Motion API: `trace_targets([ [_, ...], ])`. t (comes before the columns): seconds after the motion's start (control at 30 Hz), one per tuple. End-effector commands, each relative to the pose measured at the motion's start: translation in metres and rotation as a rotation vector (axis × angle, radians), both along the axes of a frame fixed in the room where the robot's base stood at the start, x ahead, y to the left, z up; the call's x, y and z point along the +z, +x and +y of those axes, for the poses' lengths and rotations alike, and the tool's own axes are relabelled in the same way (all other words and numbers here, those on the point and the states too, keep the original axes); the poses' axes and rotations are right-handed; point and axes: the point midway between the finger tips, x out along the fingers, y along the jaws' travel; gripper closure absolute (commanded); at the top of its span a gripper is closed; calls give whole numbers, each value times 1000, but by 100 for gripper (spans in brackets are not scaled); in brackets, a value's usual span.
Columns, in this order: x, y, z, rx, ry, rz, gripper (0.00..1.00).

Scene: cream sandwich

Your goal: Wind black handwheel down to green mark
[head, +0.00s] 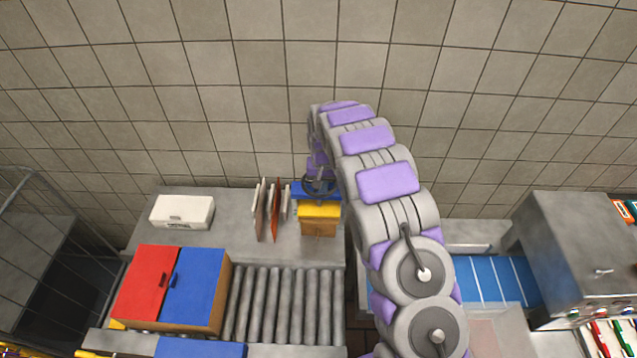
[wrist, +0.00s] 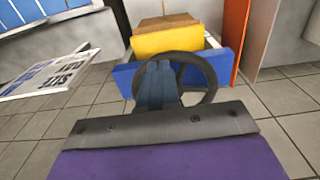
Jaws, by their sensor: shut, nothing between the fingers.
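In the wrist view the handwheel (wrist: 213,82) is a dark ring in front of the blue part (wrist: 124,78) and the yellow face (wrist: 167,43). My gripper (wrist: 158,68) has its fingers together and overlaps the left half of the ring. I cannot tell whether the fingers touch the rim or pass inside it. In the head view the gripper is largely hidden by my arm. I cannot make out a green mark.
Upright boards (head: 274,208) stand left of the handwheel. A white box (head: 182,211) sits further left on the grey counter. A red-and-blue-lidded box (head: 166,285) stands by metal rollers (head: 268,300). A blue belt (head: 505,277) and a grey machine (head: 574,245) are at right.

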Motion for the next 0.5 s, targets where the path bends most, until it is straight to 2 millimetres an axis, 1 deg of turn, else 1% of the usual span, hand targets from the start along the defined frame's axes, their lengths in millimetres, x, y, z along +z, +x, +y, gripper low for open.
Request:
trace_targets([
  [0.1,-1,0,-4,-3,1,3,100],
  [0.23,-1,-1,-2,-2,0,3,100],
  [0.5,-2,-4,16,-1,-4,4,100],
])
